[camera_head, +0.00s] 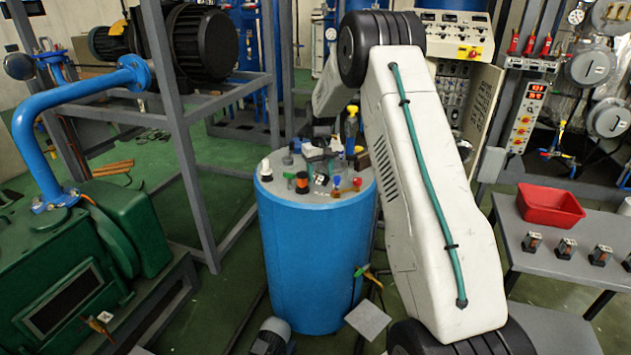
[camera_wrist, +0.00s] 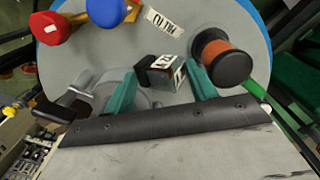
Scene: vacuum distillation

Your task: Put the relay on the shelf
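A small relay (camera_wrist: 164,70), dark with a white label and an orange-brown side, stands on the round grey top of a blue drum (camera_head: 315,260). In the head view the relay (camera_head: 321,181) is small, near the drum top's front edge. My gripper (camera_wrist: 160,69) is open, its two green fingers on either side of the relay. A gap shows on the left; the right finger is close to the relay, and I cannot tell whether it touches. In the head view my gripper is small and unclear over the drum. A grey shelf-like table (camera_head: 545,262) stands at the right.
A black-and-orange spool (camera_wrist: 224,60) stands right of the relay, near my right finger. Blue (camera_wrist: 106,10) and red (camera_wrist: 50,28) knobbed parts stand beyond. On the grey table are a red bin (camera_head: 549,205) and several similar relays (camera_head: 566,248). Grey frames stand left of the drum.

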